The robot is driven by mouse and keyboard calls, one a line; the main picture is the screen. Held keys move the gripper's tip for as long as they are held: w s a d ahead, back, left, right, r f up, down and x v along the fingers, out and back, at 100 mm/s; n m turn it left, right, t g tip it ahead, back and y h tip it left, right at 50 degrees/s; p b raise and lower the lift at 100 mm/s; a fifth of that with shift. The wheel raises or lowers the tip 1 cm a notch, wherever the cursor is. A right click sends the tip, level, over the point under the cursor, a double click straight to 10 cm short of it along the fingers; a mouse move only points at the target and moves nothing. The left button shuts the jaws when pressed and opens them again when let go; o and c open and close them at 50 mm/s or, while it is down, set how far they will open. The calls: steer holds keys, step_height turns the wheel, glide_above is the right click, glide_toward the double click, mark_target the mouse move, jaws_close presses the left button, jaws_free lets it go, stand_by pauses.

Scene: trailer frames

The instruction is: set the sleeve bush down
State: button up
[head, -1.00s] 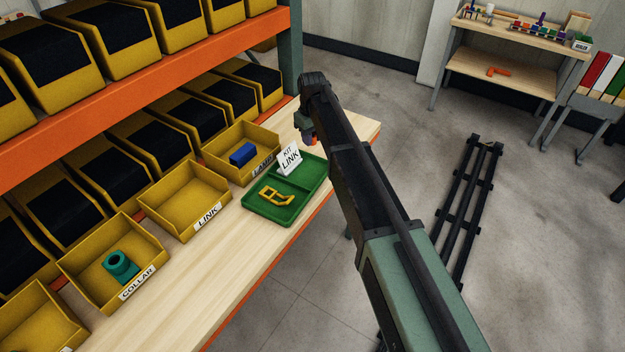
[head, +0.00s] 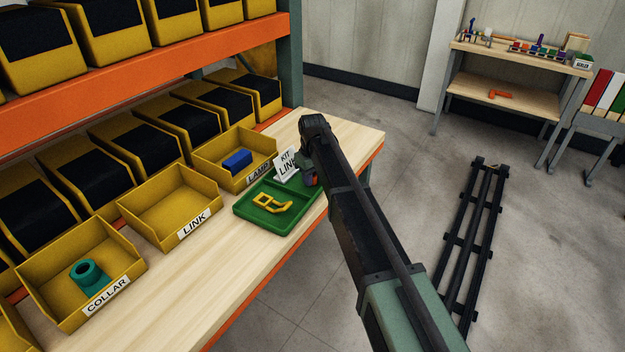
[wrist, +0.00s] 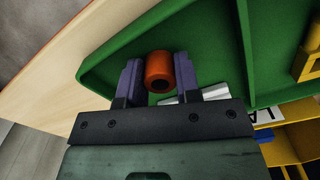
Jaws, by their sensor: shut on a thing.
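My gripper (wrist: 158,78) is shut on an orange sleeve bush (wrist: 159,66), a short cylinder with a dark bore, held between two purple-grey fingers. In the wrist view the bush is over one compartment of the green tray (wrist: 208,38); I cannot tell whether it touches the floor. In the head view the tray (head: 270,234) lies on the wooden bench, and my gripper (head: 311,180) is at its far right end, mostly hidden by my arm. A yellow link part (head: 272,201) lies in the tray's other compartment, across a divider.
Yellow bins line the bench: LAMP with a blue block (head: 237,160), an empty LINK bin (head: 168,203), and COLLAR with a teal collar (head: 88,276). Bare bench (head: 345,140) lies beyond the tray.

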steer(key=shift+f, duration=0.25)
steer(key=o, duration=1)
steer(key=shift+r, duration=0.1)
steer(key=shift+c, duration=0.2)
step_height(320, 180, up, 12)
steer(key=p, duration=1.2)
steer(key=shift+r, duration=0.25)
steer(key=shift+f, duration=0.1)
steer(key=s+d+m, duration=0.4)
steer(key=s+d, duration=0.7)
steer(key=s, duration=0.4)
steer(key=s+d+m, duration=0.4)
steer(key=s+d, duration=0.6)
steer(key=s, duration=0.6)
steer(key=shift+d, duration=0.4)
